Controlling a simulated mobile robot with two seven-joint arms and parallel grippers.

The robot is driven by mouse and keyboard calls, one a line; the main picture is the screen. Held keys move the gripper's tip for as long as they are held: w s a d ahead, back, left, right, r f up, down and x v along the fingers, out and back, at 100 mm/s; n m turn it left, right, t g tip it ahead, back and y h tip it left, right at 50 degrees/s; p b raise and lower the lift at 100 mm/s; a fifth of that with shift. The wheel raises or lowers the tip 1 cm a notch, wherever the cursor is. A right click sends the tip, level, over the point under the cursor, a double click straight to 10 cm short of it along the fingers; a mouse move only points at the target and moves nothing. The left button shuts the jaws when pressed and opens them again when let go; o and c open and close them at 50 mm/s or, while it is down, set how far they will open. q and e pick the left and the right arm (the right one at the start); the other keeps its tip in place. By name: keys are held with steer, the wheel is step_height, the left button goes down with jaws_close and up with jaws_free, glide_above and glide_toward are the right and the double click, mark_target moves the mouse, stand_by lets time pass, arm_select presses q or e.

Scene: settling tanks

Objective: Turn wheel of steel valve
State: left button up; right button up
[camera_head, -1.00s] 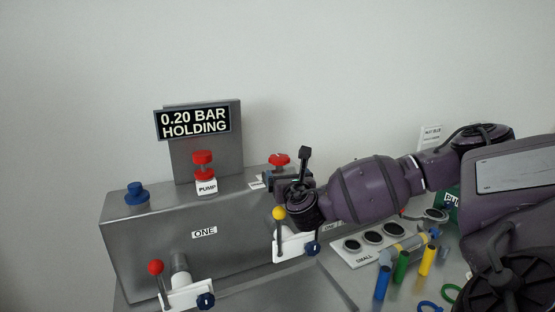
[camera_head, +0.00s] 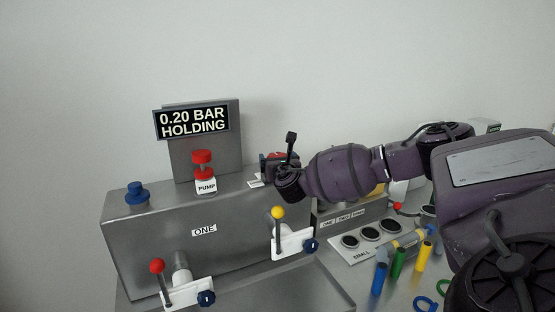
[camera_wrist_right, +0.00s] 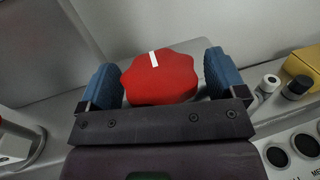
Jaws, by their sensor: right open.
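A red lobed wheel (camera_wrist_right: 160,80) with a white mark on its top shows in the right wrist view. It sits between the two blue fingers of my right gripper (camera_wrist_right: 163,84), which is open with a small gap on each side. In the head view the right gripper (camera_head: 272,167) is at the back right of the steel tank (camera_head: 150,250), and the wheel is mostly hidden there. The small label beside it cannot be read. My left gripper is not in view.
A red pump knob (camera_head: 203,165) and a blue knob (camera_head: 136,192) stand on the tank top. A yellow-ball lever (camera_head: 278,213) and a red-ball lever (camera_head: 157,267) are at its front. A display (camera_head: 193,123) reads "0.20 BAR HOLDING". Colored tubes (camera_head: 399,264) lie at right.

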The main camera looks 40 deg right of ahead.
steer(key=c, duration=0.9)
